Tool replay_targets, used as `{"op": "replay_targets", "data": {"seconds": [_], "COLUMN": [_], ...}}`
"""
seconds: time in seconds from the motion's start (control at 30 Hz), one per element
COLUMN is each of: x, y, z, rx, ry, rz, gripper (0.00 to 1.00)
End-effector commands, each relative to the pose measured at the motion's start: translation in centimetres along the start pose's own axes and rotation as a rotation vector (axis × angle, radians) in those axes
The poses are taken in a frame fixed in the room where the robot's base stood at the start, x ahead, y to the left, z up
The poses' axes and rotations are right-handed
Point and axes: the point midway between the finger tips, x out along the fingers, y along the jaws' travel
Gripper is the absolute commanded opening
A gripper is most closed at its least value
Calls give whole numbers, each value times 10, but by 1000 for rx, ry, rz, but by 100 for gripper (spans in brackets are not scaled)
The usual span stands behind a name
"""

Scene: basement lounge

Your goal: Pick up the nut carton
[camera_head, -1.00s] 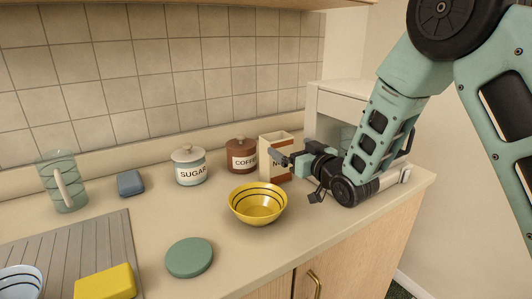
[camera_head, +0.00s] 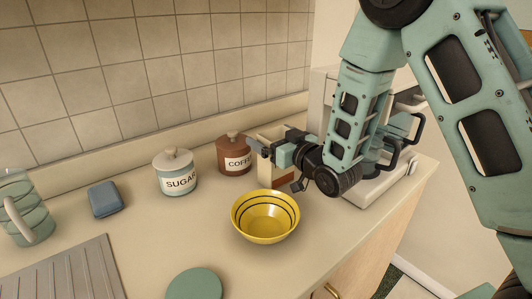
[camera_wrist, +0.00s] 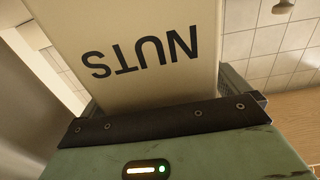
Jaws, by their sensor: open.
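The nut carton (camera_head: 265,172) stands upright on the counter beside the coffee canister, mostly hidden behind my gripper in the head view. It is cream with a brown-red part. In the wrist view the carton (camera_wrist: 140,85) fills the upper middle, with "NUTS" upside down. My gripper (camera_head: 272,142) is at the carton's upper part, with its jaws open. In the wrist view, parts of the fingers show at the carton's left and right edges. The carton appears between them, but I cannot tell whether they touch it.
The coffee canister (camera_head: 233,157) stands close left of the carton. The sugar jar (camera_head: 176,173) is further left. A yellow bowl (camera_head: 265,216) sits in front of the carton. A white appliance (camera_head: 372,190) is to the right, behind my arm.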

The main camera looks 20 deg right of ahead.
Motion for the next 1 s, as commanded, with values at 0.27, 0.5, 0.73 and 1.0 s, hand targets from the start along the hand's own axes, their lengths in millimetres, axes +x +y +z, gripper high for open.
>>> {"op": "replay_targets", "data": {"seconds": [0.27, 0.5, 0.73, 1.0], "x": [-2, -2, -2, -2], "y": [0, 0, 0, 0], "z": [0, 0, -1, -13], "rx": [0, 0, 0, 0], "ry": [0, 0, 2, 6], "rz": [0, 0, 0, 0], "gripper": [100, 47, 32, 32]}}
